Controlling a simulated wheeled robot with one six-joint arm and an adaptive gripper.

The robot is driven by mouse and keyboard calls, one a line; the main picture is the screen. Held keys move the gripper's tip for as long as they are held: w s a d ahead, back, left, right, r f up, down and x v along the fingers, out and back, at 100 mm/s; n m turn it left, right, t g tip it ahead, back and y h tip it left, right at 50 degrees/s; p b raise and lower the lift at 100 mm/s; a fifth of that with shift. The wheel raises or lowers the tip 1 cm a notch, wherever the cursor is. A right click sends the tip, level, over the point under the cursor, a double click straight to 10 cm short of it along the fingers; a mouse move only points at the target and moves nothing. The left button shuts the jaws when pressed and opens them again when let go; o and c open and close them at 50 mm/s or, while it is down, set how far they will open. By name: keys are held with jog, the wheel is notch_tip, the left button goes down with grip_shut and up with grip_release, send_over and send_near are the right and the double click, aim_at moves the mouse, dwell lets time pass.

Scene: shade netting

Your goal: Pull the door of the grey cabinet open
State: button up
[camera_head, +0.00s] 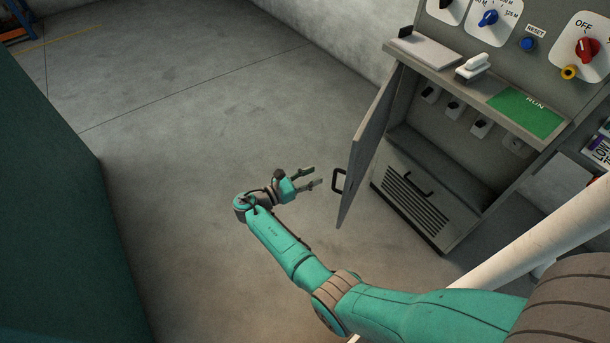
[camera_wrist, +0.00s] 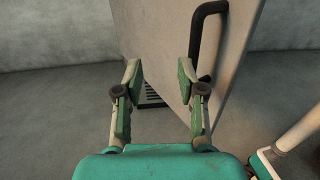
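The grey cabinet (camera_head: 447,208) stands at the right in the head view. Its door (camera_head: 368,150) is swung wide open on the left side, and the inside with small black switches shows. A black bar handle (camera_head: 338,181) is on the door's outer face. My gripper (camera_head: 311,178) is open and empty, a little to the left of the handle and apart from it. In the wrist view my gripper (camera_wrist: 160,82) has its fingers spread, with the door (camera_wrist: 175,40) in front and the handle (camera_wrist: 205,45) beyond the right finger.
Above the cabinet opening is a panel with a red knob (camera_head: 588,48), a blue knob (camera_head: 488,18) and a green RUN plate (camera_head: 526,112). A dark green block (camera_head: 50,200) stands at the left. Bare concrete floor (camera_head: 200,130) lies between.

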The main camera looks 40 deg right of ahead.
jog(key=shift+w+a, duration=0.6)
jog(key=shift+w, duration=0.2)
